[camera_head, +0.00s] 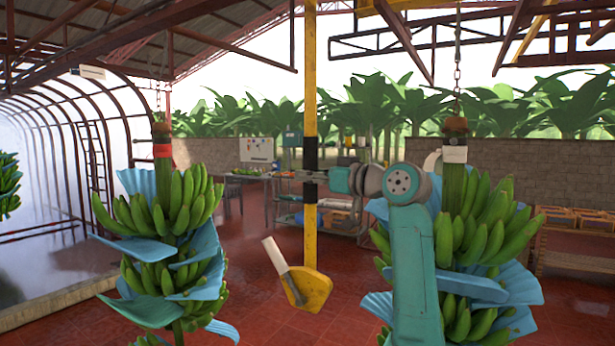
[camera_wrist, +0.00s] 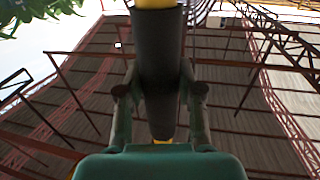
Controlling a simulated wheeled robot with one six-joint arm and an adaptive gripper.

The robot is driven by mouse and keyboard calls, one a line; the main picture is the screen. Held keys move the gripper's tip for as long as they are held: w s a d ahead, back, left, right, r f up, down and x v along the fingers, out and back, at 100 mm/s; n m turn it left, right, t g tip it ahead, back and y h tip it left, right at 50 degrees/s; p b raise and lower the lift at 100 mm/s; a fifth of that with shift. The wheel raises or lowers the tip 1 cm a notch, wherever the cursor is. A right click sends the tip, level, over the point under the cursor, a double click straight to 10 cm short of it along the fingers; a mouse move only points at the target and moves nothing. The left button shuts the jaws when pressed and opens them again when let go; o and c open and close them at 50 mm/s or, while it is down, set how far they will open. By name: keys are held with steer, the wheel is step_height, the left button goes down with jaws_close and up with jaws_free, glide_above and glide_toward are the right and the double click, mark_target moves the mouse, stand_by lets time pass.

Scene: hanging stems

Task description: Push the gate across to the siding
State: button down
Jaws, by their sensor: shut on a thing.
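The gate looks to be the upright yellow pole (camera_head: 310,80) in the middle of the head view. It has a black sleeve (camera_head: 311,155) partway down and a yellow plate (camera_head: 314,288) at its foot. My gripper (camera_head: 308,177) reaches the sleeve from the right and is shut on it. In the wrist view the dark sleeve (camera_wrist: 160,50) stands between my two fingers (camera_wrist: 160,95), with yellow above it. The pole's top is cut off by the head view's upper edge. I cannot tell which part is the siding.
Banana bunches with blue sheets hang on chains at left (camera_head: 165,215) and right (camera_head: 480,230), the right one partly behind my arm. A pale-handled tool (camera_head: 275,255) is by the yellow plate. A shelf rack (camera_head: 345,215) stands behind. Red floor (camera_head: 250,320) is open between the bunches.

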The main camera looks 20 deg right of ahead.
steer(key=shift+a+r, duration=0.15)
steer(key=c, duration=0.7)
jaws_free()
steer(key=shift+a, duration=0.15)
steer(key=shift+s+d, duration=0.25)
steer(key=shift+d, duration=0.1)
steer(key=v, duration=1.1)
steer(key=shift+s, duration=0.15)
